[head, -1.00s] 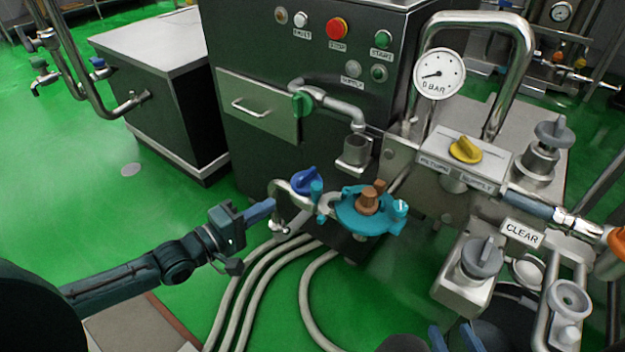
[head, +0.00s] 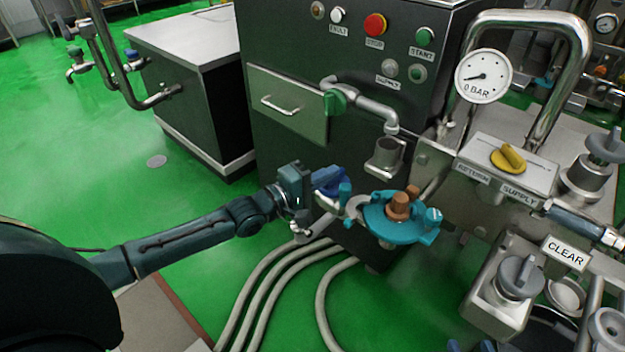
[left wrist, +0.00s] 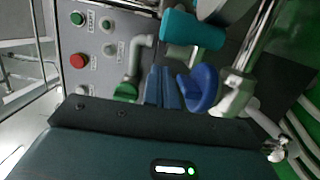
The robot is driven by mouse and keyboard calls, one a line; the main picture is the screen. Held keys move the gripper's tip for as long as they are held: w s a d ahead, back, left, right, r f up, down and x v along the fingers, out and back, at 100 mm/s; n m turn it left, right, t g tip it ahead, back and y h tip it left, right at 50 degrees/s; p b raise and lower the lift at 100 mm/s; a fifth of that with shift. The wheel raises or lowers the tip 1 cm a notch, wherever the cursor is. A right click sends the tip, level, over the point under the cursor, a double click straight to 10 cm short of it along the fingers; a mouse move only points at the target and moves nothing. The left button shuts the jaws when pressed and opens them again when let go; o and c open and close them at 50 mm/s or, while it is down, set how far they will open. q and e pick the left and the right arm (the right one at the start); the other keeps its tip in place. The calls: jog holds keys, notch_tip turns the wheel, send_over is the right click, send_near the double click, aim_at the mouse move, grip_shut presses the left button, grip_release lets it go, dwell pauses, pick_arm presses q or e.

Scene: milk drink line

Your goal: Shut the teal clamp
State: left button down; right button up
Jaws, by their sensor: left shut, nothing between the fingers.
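The teal clamp (head: 388,228) sits around a pipe joint below the steel cup, with a brown knob (head: 399,203) standing at its centre. Teal lugs show at its left and right sides. I cannot tell how far its halves are closed. My left gripper (head: 312,185) is left of the clamp, beside the blue valve handle (head: 329,179). In the left wrist view its shut, empty fingers (left wrist: 162,88) lie beside the blue handle (left wrist: 200,88), and a teal clamp part (left wrist: 192,28) lies beyond their tips. Only the fingertips of my right gripper (head: 470,346) show at the bottom edge, apart.
A gauge (head: 483,76) reads 0 bar on the right, above a yellow valve knob (head: 508,158) and a CLEAR label (head: 565,253). A green-handled valve (head: 335,102) is behind the clamp. Hoses (head: 268,291) run along the floor below my left gripper.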

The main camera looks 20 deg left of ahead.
pick_arm(q)
jog(key=s+d, duration=0.2)
jog(key=shift+s, duration=0.3)
jog(key=shift+p, duration=0.3)
